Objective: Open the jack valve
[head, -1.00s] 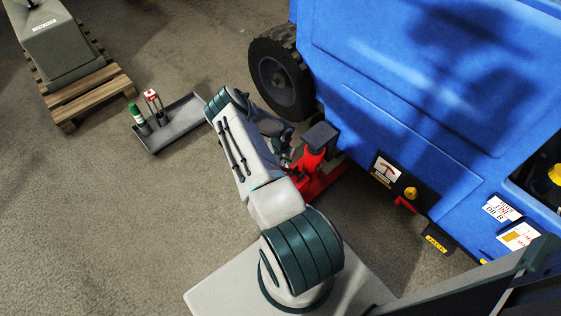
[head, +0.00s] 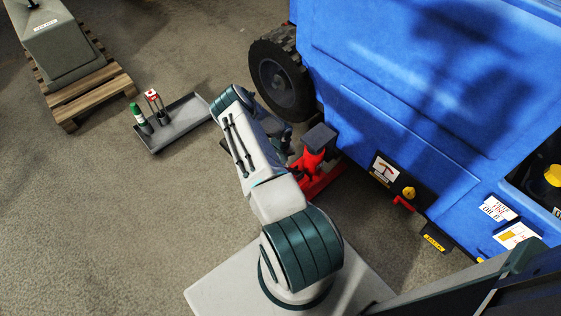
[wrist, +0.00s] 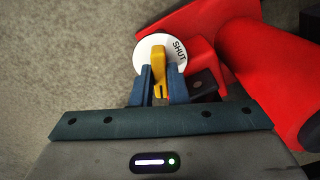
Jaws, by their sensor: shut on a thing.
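The red jack (head: 316,158) stands on the floor beside the blue machine, with a dark pad on top; its red body also fills the right of the wrist view (wrist: 262,85). The jack valve shows in the wrist view as a yellow lever (wrist: 157,62) in front of a white round dial (wrist: 146,45). In the head view my arm hides the valve.
The blue machine (head: 400,100) with a black tyre (head: 281,76) stands close behind the jack. A grey tray (head: 180,122) with a green-capped bottle (head: 138,115) lies on the floor to the left. A wooden pallet (head: 95,95) carries a grey weight (head: 58,50). Floor at lower left is clear.

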